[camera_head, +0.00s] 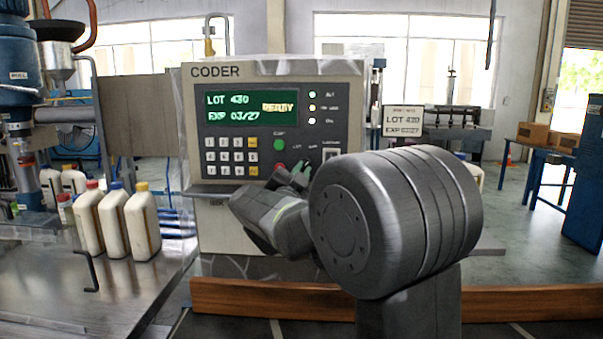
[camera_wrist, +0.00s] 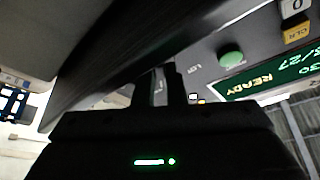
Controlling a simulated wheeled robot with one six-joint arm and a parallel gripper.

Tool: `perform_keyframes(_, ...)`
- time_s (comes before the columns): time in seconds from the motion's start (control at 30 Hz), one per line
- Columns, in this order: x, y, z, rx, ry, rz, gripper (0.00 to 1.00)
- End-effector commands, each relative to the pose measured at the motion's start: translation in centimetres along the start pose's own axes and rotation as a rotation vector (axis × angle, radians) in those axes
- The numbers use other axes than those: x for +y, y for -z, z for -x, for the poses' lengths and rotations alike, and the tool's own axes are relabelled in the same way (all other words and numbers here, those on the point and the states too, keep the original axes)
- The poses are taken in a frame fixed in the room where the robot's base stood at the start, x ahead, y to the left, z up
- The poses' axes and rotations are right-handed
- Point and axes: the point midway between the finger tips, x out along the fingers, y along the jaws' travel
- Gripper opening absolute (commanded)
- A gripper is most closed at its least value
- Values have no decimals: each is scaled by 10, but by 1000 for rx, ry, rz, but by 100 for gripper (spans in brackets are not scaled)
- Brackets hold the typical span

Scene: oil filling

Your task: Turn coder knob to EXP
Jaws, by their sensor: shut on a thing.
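The coder (camera_head: 352,110) is a grey box with a green display (camera_head: 238,108) reading LOT 430, EXP 03/27 and READY. My gripper (camera_head: 297,174) is at the lower right of its panel, shut on the coder knob. The knob itself is mostly hidden behind my fingers, so its pointer direction cannot be told. Small labels show just above the fingers. In the wrist view the dark fingers of my gripper (camera_wrist: 167,85) reach to the panel, close to a label reading LOT. A green button (camera_head: 278,144) sits to the upper left of the fingers.
A keypad (camera_head: 231,157) is left of my gripper, and indicator lights (camera_head: 312,108) are above it. A sign (camera_head: 403,121) with LOT and EXP lines stands right of the coder. Capped bottles (camera_head: 142,224) stand on the metal table at left. A wooden edge (camera_head: 255,298) runs in front.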

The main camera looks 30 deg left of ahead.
Motion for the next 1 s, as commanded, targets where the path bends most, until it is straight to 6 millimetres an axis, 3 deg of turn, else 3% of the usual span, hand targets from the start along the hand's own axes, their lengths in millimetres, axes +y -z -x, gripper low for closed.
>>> perform_keyframes(0.1, 0, 0, 0, 1, 0, -2, 0)
perform_keyframes(0.13, 0, 0, 0, 1, 0, -2, 17)
perform_keyframes(0.2, 0, 0, 0, 1, 0, -1, 30)
perform_keyframes(0.23, 0, 0, 0, 1, 0, -1, 33)
perform_keyframes(0.5, 0, 0, 1, 0, 0, 0, 33)
perform_keyframes(0.63, -1, 0, 10, -1, 2, -1, 33)
perform_keyframes(1.0, -1, 0, 90, -3, 4, -1, 33)
